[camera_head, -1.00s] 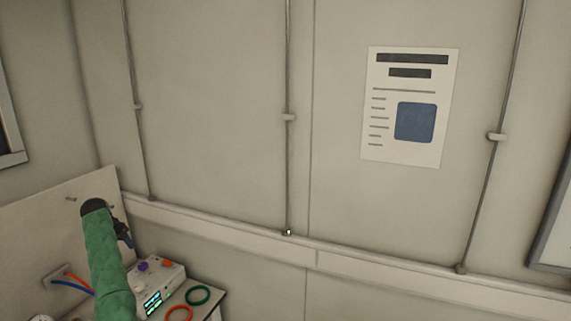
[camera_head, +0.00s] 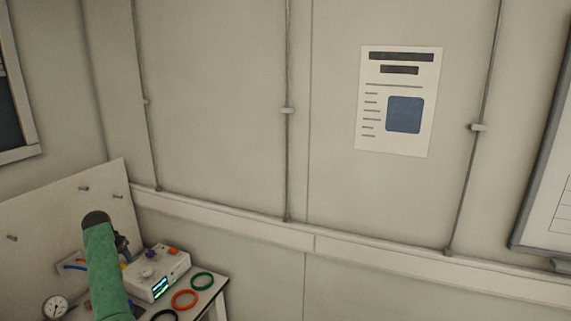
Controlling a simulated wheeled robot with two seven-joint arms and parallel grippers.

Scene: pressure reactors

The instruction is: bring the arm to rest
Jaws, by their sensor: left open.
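My left arm, in a green sleeve with a dark cap, rises from the bottom left of the head view. My left gripper (camera_head: 122,246) shows as a small dark shape just right of the cap, partly hidden behind the arm. It is open, and I see nothing held in it. It appears in front of the pale panel and above the bench with the white device (camera_head: 157,272), but its exact distance from them is hard to tell. My right gripper is not in view.
The bench (camera_head: 211,296) holds a green ring (camera_head: 202,281), a red-orange ring (camera_head: 185,300) and a dark ring partly cut off. A round gauge (camera_head: 55,308) and a pale panel with pegs (camera_head: 45,215) stand left. The wall with a poster (camera_head: 398,145) is otherwise mostly bare.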

